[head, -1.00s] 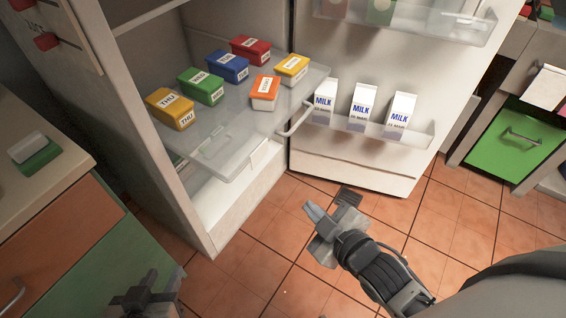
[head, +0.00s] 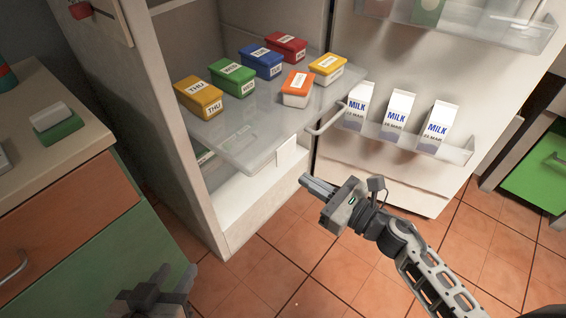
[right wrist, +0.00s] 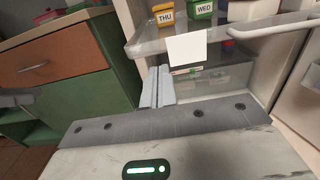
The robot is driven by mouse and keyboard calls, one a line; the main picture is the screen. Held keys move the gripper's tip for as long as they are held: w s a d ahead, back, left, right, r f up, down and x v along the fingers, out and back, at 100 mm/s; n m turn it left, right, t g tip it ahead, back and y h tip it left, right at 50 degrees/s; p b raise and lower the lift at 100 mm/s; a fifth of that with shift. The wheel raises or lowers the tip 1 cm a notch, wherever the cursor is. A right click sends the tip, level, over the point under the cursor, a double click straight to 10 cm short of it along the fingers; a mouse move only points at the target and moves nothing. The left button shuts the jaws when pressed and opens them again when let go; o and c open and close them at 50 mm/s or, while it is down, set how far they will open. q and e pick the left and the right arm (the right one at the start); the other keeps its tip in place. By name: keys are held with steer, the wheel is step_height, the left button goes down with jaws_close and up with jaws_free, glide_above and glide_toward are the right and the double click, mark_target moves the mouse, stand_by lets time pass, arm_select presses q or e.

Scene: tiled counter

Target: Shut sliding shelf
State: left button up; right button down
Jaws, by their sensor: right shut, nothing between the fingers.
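The sliding shelf (head: 239,158) is a clear tray pulled out of the open fridge, with a white label on its front and a curved handle (head: 326,118) at its right. It carries several lidded boxes, among them the yellow THU box (head: 199,97). In the right wrist view the shelf's front edge (right wrist: 150,46) is at the top. My right gripper (head: 304,182) is shut and empty, below and in front of the shelf's label, apart from it in the head view. Its fingers (right wrist: 158,75) lie together. My left gripper (head: 176,270) is low at the left, open and empty, partly cut off.
The open fridge door (head: 400,185), at right, holds several milk cartons (head: 397,112) in its rack. A counter with orange and green fronts (head: 80,215) stands at left. Tiled floor lies free in front of the fridge.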

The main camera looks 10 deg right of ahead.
mark_target(272, 159)
steer(key=x, duration=0.8)
